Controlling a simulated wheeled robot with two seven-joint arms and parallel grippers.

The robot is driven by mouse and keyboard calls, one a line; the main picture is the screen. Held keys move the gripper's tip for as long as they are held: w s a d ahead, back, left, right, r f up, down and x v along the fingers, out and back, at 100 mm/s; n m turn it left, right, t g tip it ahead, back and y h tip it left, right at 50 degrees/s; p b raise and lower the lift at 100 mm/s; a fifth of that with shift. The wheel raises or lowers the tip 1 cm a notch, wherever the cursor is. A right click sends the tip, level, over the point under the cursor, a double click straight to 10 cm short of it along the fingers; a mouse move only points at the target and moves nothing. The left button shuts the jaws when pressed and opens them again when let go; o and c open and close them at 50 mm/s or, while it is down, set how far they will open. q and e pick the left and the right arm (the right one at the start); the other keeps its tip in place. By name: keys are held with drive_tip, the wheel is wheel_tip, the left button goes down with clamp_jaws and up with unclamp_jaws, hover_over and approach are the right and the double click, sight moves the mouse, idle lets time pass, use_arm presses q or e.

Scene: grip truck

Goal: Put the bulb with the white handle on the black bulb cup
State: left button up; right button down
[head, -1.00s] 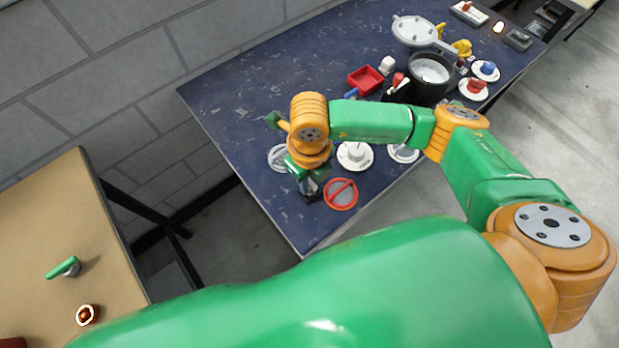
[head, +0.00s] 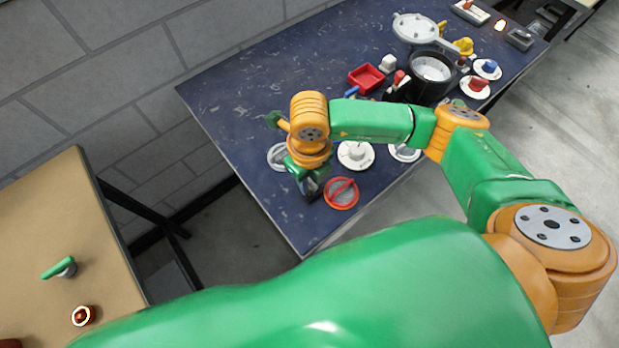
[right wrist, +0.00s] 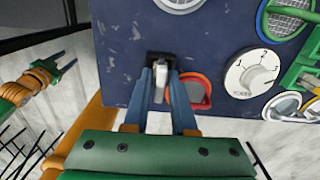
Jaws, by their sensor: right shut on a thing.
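The white handle (right wrist: 160,80) of the bulb shows in the right wrist view between the blue fingers of my right gripper (right wrist: 163,98), which is shut on it. The bulb end is hidden. The black bulb cup (right wrist: 160,57) is a dark block directly beyond the fingertips, near the dark blue table's edge. I cannot tell whether the bulb touches it or sits in it. In the head view my right gripper (head: 311,186) points down over this corner, and the arm hides most of the bulb. My left gripper (right wrist: 66,61) appears empty, fingers apart, off the table at left.
A red-ringed disc (head: 341,193) lies close beside my right gripper. A white dial (head: 355,154) and a grey round grille (head: 280,157) are near. A black pot (head: 432,72) and a red tray (head: 366,78) stand farther back. A green-handled piece (head: 60,268) is on the tan table (head: 40,220).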

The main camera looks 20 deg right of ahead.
sight(310, 181)
drive_tip(key=shift+f, duration=0.2)
idle(0.5)
drive_tip(key=shift+c, duration=1.6)
unclamp_jaws()
drive_tip(key=shift+r, duration=0.1)
wheel_tip(310, 181, up, 8)
drive_tip(key=p, duration=0.5)
drive_tip(key=shift+f, duration=0.35)
